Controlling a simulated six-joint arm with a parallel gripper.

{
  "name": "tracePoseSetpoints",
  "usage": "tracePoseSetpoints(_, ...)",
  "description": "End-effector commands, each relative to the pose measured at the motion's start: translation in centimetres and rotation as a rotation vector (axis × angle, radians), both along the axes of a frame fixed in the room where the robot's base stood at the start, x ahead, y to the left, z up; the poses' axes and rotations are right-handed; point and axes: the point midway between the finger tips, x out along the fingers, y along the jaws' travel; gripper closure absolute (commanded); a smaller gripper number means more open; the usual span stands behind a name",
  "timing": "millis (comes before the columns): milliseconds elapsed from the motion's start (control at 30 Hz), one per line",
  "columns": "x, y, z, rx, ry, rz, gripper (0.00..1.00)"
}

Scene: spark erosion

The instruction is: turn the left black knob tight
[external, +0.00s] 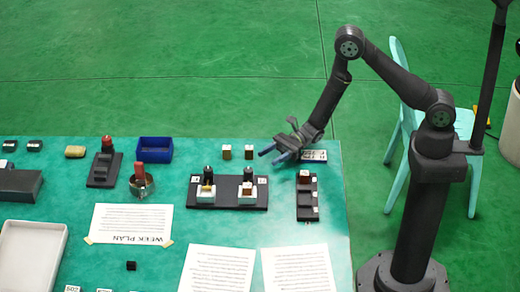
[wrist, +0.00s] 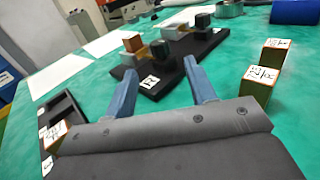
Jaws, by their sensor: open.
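A black fixture plate (external: 228,207) lies on the green table and carries two stations, each with a white block and an upright black knob. The left black knob (external: 208,174) stands behind its white block (external: 205,194), which holds a small brass-coloured piece. The right black knob (external: 248,175) stands behind a similar block (external: 246,195). In the wrist view the plate (wrist: 172,80) lies ahead, with the right knob (wrist: 162,50) nearer and the left knob (wrist: 202,21) farther. My gripper (external: 270,156) is open and empty, above the table to the right of and behind the plate, apart from both knobs.
Two small wooden blocks (external: 237,153) stand behind the plate; they show at right in the wrist view (wrist: 266,70). A black rack (external: 307,198) lies to the right. A round metal cup (external: 142,186) and blue bin (external: 154,149) stand to the left. Paper sheets (external: 217,269) lie in front.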

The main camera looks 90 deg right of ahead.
Motion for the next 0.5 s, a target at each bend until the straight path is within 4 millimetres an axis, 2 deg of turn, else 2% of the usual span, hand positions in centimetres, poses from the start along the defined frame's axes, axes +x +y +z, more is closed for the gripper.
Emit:
tracePoseSetpoints(300,4.3,4.5,0.0,-0.001,-0.001,0.006,0.49)
tracePoseSetpoints(500,6.6,6.8,0.0,-0.001,-0.002,0.005,0.49)
